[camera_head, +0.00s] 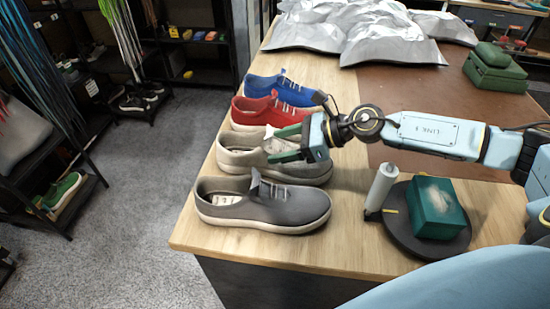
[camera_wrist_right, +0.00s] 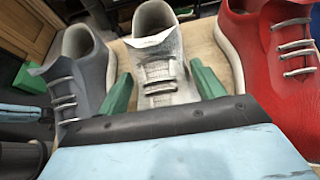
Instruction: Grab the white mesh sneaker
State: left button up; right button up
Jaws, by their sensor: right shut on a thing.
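The white mesh sneaker (camera_head: 240,158) stands on the wooden table in a row of shoes, between a grey and a red one. In the right wrist view the white sneaker (camera_wrist_right: 158,72) is in the middle, its laces and tongue facing the camera. My right gripper (camera_head: 271,145) reaches over it from the right. Its green fingers lie on either side of the shoe's laced upper, shut on it, and partly hide it. The shoe's sole seems to rest on the table. My left gripper is not in view.
The grey sneaker (camera_head: 262,207) is close in front; the red sneaker (camera_head: 262,112) and blue sneaker (camera_head: 279,89) stand behind. A white roller (camera_head: 382,187) and a green box (camera_head: 437,208) are at a dark round tray (camera_head: 401,234). Silvery bags (camera_head: 390,42) lie at the back.

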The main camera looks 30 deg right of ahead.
jog(key=shift+c, duration=0.7)
jog(key=shift+r, duration=0.15)
